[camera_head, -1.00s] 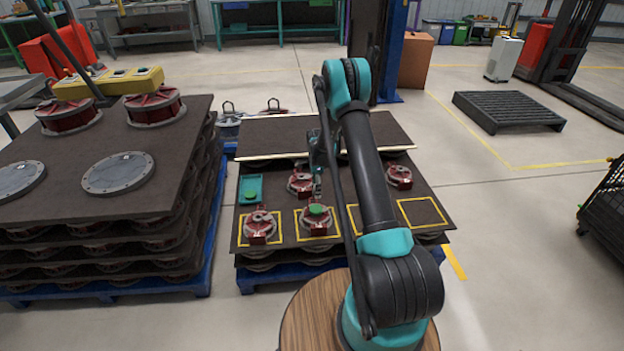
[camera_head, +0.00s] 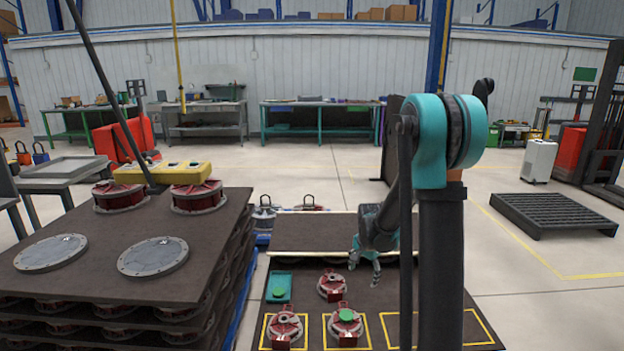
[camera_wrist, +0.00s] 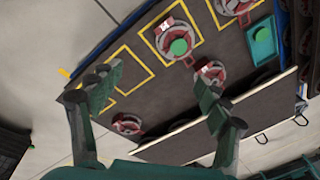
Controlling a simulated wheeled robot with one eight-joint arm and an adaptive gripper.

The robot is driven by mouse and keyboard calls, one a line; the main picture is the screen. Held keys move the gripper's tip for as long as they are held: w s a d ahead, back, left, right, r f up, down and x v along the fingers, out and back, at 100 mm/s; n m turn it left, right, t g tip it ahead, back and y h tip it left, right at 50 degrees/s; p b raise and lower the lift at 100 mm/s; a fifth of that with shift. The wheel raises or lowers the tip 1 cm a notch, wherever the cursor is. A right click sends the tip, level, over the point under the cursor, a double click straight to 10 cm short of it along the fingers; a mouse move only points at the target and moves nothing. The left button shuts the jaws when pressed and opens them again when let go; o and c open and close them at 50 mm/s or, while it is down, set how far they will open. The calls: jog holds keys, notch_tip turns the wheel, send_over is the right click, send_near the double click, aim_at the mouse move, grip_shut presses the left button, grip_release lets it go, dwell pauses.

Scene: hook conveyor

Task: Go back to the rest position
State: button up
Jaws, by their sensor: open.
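My gripper (camera_head: 365,272) hangs open and empty above the right part of the dark board (camera_head: 310,262) in the head view. In the wrist view its two fingers (camera_wrist: 150,95) are spread wide with nothing between them. Red round parts stand on the board: one (camera_head: 284,328) in the left yellow square, one (camera_head: 346,325) with a green disc (camera_head: 347,314) in the square beside it, and one (camera_head: 331,286) behind them. Another red part (camera_wrist: 128,124) shows in the wrist view near the board's edge; my arm hides it in the head view.
A teal tray (camera_head: 279,287) lies on the board's left. A tall stack of dark boards (camera_head: 100,282) with red parts and grey discs stands at left. A black pallet (camera_head: 555,215) lies on the floor at right. Open floor (camera_head: 520,260) lies between it and the board.

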jog(key=s+d+r+n+t, duration=0.1)
jog(key=s+n, duration=0.4)
jog(key=s, duration=0.8)
jog(key=s+r+n+t, duration=0.1)
jog(key=s+n, duration=0.3)
jog(key=s, duration=1)
jog(key=shift+d+r+n, duration=0.35)
jog(key=shift+r+n, duration=0.05)
jog(key=shift+r, duration=0.35)
jog(key=shift+w, duration=0.1)
